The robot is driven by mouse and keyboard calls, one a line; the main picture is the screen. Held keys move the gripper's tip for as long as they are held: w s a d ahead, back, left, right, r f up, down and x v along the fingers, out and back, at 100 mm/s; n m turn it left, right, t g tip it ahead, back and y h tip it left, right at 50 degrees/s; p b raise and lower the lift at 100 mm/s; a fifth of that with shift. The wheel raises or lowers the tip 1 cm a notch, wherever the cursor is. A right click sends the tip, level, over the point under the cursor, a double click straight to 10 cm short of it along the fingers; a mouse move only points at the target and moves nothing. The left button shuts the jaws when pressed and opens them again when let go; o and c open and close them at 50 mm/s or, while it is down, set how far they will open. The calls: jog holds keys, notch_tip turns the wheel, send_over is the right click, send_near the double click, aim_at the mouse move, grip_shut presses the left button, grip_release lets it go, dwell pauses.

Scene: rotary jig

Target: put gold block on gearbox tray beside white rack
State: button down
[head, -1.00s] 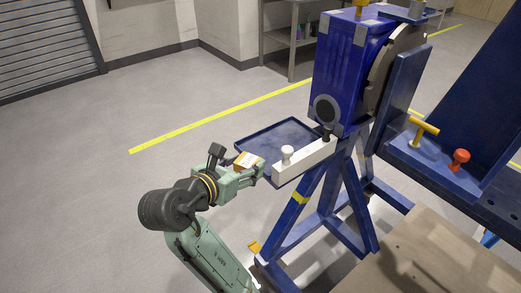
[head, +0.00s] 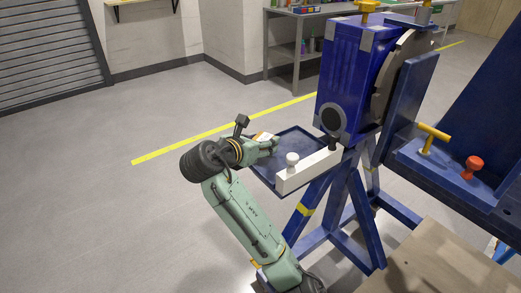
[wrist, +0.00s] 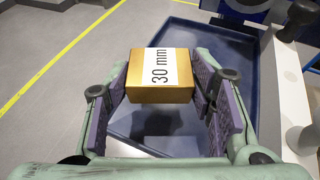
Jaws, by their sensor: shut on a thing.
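The gold block (wrist: 160,93), with a white label reading "30 mm", is held between the two fingers of my gripper (wrist: 162,100) in the wrist view. In the head view the gold block (head: 262,137) is partly hidden by my gripper (head: 268,146), which is over the left part of the tray. The dark blue gearbox tray (head: 297,136) hangs beside the blue gearbox; in the wrist view the tray (wrist: 222,60) spreads below and beyond the block. The white rack (head: 309,170) runs along the tray's near right edge and carries a white knob and a black knob.
The blue gearbox (head: 345,75) stands right behind the tray on a blue stand (head: 335,215). A yellow handle (head: 433,134) and a red knob (head: 474,166) sit on the blue fixture at right. The tray floor right of my gripper looks bare.

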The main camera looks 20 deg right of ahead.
aim_at(260, 161)
jog(key=shift+f, duration=1.45)
jog(key=shift+s+a+f, duration=0.1)
jog(key=shift+f, duration=0.4)
jog(key=c, duration=1.1)
grip_release()
jog(key=shift+f, duration=0.15)
jog(key=o, duration=0.4)
jog(key=shift+f, duration=0.2)
jog(key=shift+r, duration=0.2)
jog(key=shift+r+p+v, duration=0.2)
jog(key=shift+p+v, duration=0.2)
jog(key=shift+v, duration=1.65)
jog(key=shift+r+p+v, duration=0.2)
jog(key=shift+p+v, duration=0.15)
jog(key=shift+v, duration=1.75)
jog(key=shift+r+p+v, duration=0.2)
jog(key=shift+p+v, duration=0.2)
jog(key=shift+v, duration=1.65)
